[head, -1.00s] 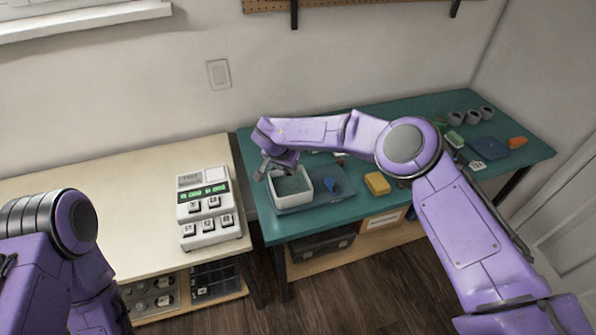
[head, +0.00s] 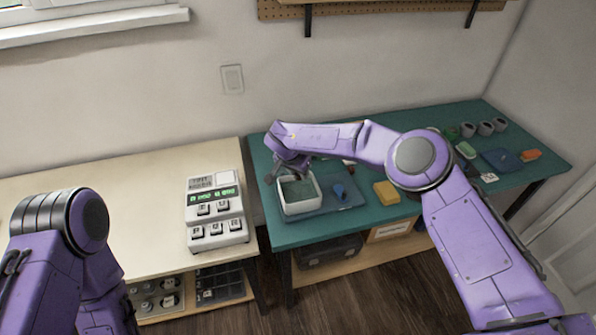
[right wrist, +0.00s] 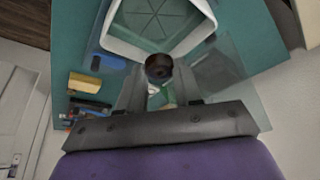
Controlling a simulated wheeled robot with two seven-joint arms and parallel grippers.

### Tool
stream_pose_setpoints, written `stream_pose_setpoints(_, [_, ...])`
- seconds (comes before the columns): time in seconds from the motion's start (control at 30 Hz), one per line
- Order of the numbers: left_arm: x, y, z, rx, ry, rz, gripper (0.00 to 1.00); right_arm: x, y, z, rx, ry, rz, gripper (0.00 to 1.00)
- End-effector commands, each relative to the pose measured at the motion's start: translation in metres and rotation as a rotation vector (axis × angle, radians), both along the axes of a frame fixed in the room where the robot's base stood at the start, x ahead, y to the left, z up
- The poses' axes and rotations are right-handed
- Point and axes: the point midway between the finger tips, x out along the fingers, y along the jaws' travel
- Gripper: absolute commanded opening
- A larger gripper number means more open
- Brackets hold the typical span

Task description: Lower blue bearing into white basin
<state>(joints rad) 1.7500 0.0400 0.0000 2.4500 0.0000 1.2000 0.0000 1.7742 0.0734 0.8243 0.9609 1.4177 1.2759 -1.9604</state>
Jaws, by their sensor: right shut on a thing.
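The white basin (head: 300,212) is a square open box with a greenish inside, standing on a blue-grey mat at the left of the green bench. My right gripper (head: 284,174) is over the basin's back left edge. In the right wrist view, its fingers (right wrist: 158,76) are shut on a small round bearing (right wrist: 158,66). The bearing looks dark brown rather than blue there. It shows in front of the near corner of the basin's rim (right wrist: 128,48); I cannot tell whether they touch. In the head view the bearing is hidden. My left gripper is out of view.
A small blue object (head: 339,192) lies on the mat (head: 325,206) beside the basin. A yellow block (head: 386,192) is further right. Several grey cups stand at the far right. A keypad device (head: 216,210) stands on the cream table (head: 120,195) to the left.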

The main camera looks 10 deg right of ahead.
Motion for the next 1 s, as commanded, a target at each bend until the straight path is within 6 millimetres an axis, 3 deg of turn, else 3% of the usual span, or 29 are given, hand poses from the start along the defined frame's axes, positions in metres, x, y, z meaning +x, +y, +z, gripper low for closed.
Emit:
stream_pose_setpoints(0.8, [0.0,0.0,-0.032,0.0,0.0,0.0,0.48,0.0,0.0,-0.048,0.001,-0.001,-0.001,0.04])
stream_pose_setpoints(1.0, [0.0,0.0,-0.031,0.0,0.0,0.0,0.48,0.0,0.0,-0.048,0.001,-0.001,0.0,0.04])
